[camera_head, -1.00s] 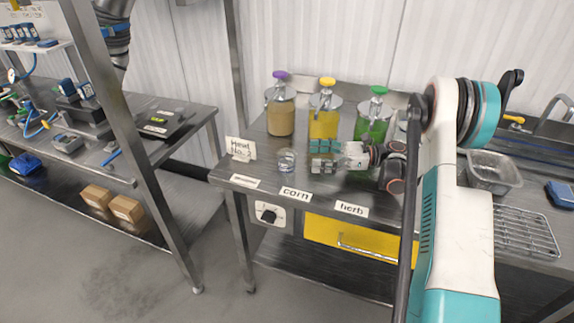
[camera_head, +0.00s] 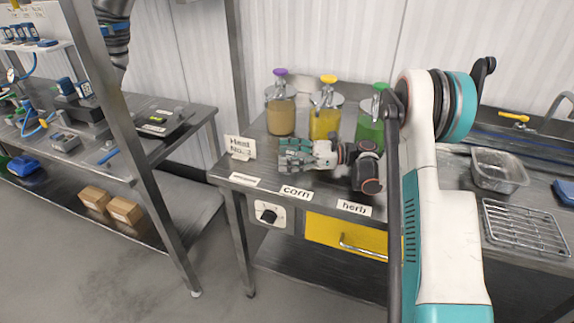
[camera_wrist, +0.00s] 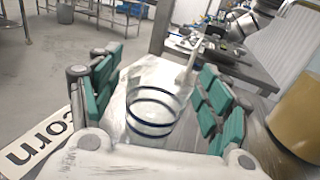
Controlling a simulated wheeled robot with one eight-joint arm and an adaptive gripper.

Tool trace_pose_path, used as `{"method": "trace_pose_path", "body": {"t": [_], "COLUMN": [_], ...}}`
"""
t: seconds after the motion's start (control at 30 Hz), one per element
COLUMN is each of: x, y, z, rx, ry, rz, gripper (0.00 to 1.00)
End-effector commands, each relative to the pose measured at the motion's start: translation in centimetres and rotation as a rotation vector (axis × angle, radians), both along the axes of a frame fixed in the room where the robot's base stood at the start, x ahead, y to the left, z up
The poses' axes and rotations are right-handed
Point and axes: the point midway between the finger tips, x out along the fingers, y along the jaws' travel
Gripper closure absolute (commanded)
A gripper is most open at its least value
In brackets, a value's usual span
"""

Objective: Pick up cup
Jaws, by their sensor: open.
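The cup (camera_wrist: 152,112) is clear with dark blue rings. In the wrist view it stands upright between the two teal-padded fingers of my gripper (camera_wrist: 158,100). The fingers are open, one on each side of the cup; whether either pad touches it I cannot tell. In the head view my gripper (camera_head: 292,156) lies low over the steel table, behind the "corn" label, and hides the cup.
Three dispensers stand behind my gripper: a tan one with a purple top (camera_head: 281,115), a yellow one (camera_head: 325,122) and a green one (camera_head: 369,125). A "Heat No. 2" sign (camera_head: 240,147) stands to the left. A metal pan (camera_head: 498,172) and wire rack (camera_head: 522,222) lie right.

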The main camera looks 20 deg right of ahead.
Motion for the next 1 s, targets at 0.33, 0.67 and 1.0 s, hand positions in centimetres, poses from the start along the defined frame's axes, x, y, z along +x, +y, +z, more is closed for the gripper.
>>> {"method": "trace_pose_path", "body": {"t": [0.33, 0.67, 1.0], "x": [0.0, 0.0, 0.0], "y": [-0.1, -0.1, -0.1], "z": [0.1, 0.2, 3.6], "rx": [0.000, 0.000, 0.000], "ry": [0.000, 0.000, 0.000], "rz": [0.000, -0.001, -0.001], "gripper": [0.73, 0.73, 0.73]}}
